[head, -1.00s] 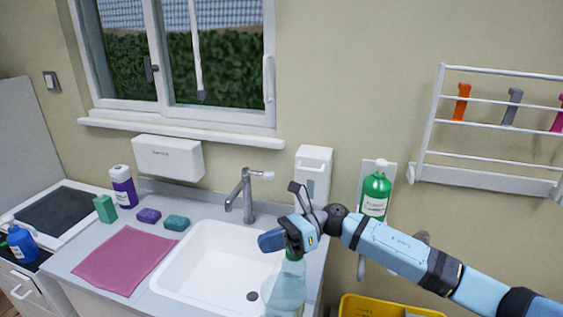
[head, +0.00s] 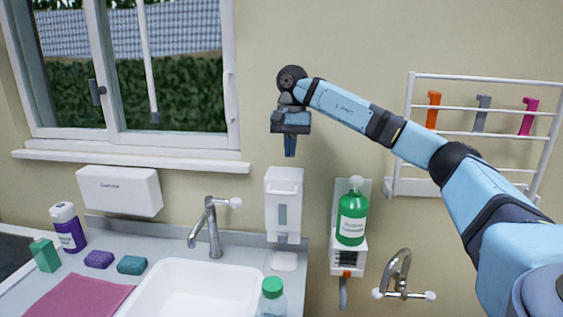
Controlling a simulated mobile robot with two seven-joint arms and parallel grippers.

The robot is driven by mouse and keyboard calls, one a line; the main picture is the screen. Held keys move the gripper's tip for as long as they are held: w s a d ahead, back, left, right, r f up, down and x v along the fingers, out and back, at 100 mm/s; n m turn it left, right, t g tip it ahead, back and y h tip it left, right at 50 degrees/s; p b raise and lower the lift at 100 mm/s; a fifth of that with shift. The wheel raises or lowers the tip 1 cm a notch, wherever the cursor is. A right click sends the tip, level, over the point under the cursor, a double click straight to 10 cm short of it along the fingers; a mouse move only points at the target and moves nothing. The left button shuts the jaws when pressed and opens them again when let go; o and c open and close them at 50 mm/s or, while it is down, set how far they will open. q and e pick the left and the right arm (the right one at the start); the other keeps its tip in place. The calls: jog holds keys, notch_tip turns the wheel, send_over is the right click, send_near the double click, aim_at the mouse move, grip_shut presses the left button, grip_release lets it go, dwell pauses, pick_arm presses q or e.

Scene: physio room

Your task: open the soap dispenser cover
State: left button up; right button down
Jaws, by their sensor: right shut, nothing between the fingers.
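The white soap dispenser (head: 270,213) is fixed to the wall to the right of the sink tap. Its front cover has a grey window strip and a small handle near the top edge, and it looks shut. My right gripper (head: 290,152) points straight down above the dispenser in the picture, with its fingers shut and empty. A small gap of wall shows between the fingertips and the dispenser's top. I cannot tell how far out from the wall the fingers are. My left gripper is out of view.
A green bottle (head: 352,217) hangs in a wall holder close to the dispenser's right. The sink tap (head: 211,227) is at its left, and a green-capped bottle (head: 272,300) stands below in front. A white rack (head: 408,110) is further right.

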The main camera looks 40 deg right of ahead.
pick_arm(q)
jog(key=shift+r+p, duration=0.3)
jog(key=shift+p, duration=0.05)
pick_arm(e)
notch_tip(320, 180, down, 8)
jog(key=a, duration=0.1)
jog(key=shift+s+f, duration=0.25)
jog(key=shift+s, duration=0.15)
